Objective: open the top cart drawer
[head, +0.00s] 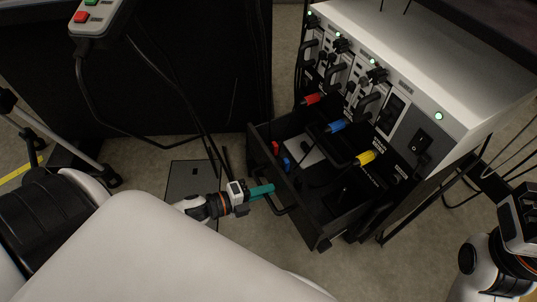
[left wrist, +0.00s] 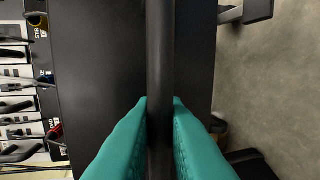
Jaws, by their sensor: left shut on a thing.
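The top cart drawer (head: 294,205) is pulled out from the cart in the head view, and its inside shows from above. Its dark front panel (left wrist: 95,70) fills much of the left wrist view. A black bar handle (left wrist: 160,60) runs along that front. My left gripper (head: 268,190) has teal fingers, which close around the handle from both sides in the left wrist view (left wrist: 160,122). My right gripper (head: 520,232) is at the right edge of the head view, away from the drawer; its fingers are not clearly visible.
Red, blue and yellow plugs (head: 366,158) with cables stand at the instrument rack (head: 420,75) above the drawer. Small red and blue items (head: 286,162) lie inside the drawer. A control pendant (head: 95,16) with cables hangs at upper left. Carpet floor (head: 265,260) is open in front of the drawer.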

